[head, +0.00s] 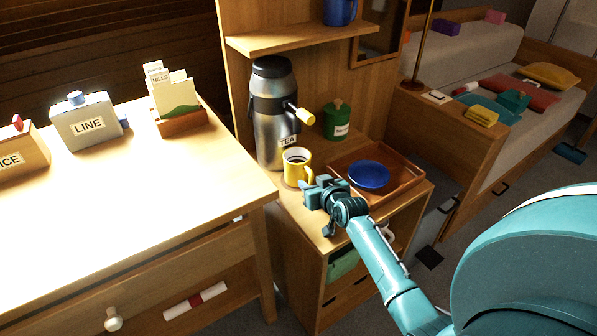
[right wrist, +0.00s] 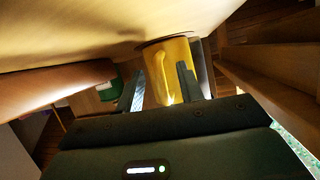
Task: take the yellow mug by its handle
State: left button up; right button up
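The yellow mug (head: 292,173) stands upright below the tea dispenser on the small wooden cabinet, with dark liquid inside. My right gripper (head: 309,187) is just in front and to the right of it, at the mug's height. In the right wrist view the mug (right wrist: 182,60) appears upside down, straight ahead. Its handle (right wrist: 160,78) faces me and lies in the gap between the two spread fingers of my right gripper (right wrist: 161,85). The gripper is open; whether a finger touches the mug cannot be told. My left gripper is not in view.
The steel tea dispenser (head: 272,130) stands right behind the mug. A brown tray (head: 402,186) with a blue dish (head: 369,174) lies to the right, and a green canister (head: 337,120) behind. A shelf (head: 300,38) overhangs the back. A larger table (head: 170,190) stands at left.

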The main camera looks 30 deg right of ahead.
grip_shut()
jog(key=shift+r, duration=0.1)
dwell(0.4)
